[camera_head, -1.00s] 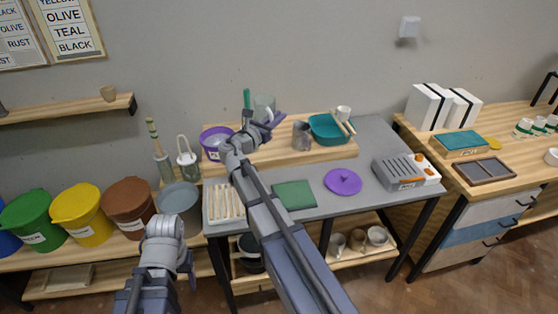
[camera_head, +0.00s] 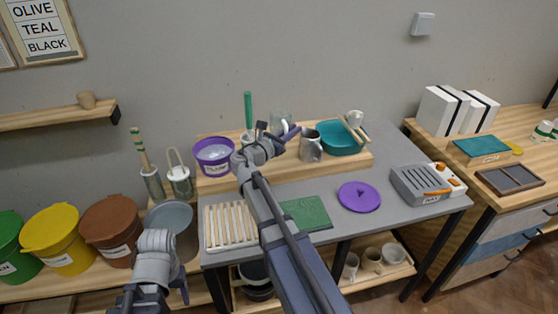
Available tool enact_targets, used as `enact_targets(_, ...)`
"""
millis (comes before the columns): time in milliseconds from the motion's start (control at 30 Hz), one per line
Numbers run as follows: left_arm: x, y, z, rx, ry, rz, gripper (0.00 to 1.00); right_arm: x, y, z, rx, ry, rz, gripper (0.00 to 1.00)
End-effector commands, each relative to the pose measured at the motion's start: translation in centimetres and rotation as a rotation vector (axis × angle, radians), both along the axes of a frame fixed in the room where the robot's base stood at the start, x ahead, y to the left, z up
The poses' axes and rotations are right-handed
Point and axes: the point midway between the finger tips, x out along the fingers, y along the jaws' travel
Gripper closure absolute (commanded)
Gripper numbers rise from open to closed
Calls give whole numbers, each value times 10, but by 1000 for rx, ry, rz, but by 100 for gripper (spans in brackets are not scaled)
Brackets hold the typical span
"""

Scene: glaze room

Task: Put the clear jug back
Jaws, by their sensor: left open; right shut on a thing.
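The clear jug (camera_head: 283,122) is at the back of the wooden riser (camera_head: 225,184), beside the grey metal pitcher (camera_head: 310,148). My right gripper (camera_head: 276,133) is shut on the jug, in front of it, and partly hides it. I cannot tell whether the jug's base touches the riser. My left gripper (camera_head: 180,290) is open and low at the lower left, in front of the grey bucket, apart from the jug.
A purple bucket (camera_head: 213,157) and a green-handled tool (camera_head: 248,110) stand left of the jug. A teal basin (camera_head: 342,140) stands to the right. A slatted rack (camera_head: 228,227), green mat (camera_head: 306,213) and purple lid (camera_head: 359,197) lie on the grey table (camera_head: 336,231).

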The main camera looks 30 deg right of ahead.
Motion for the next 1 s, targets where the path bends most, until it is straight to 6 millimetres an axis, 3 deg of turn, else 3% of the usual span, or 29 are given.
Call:
enact_targets(167,0,0,-11,0,0,0,38,0,0,-11,0,0,0,100)
enact_targets(500,0,0,-59,0,0,-1,38,0,0,-59,0,0,1,100)
enact_targets(833,0,0,-66,0,0,0,38,0,0,-66,0,0,1,100)
enact_targets(1000,0,0,-83,0,0,0,38,0,0,-83,0,0,1,100)
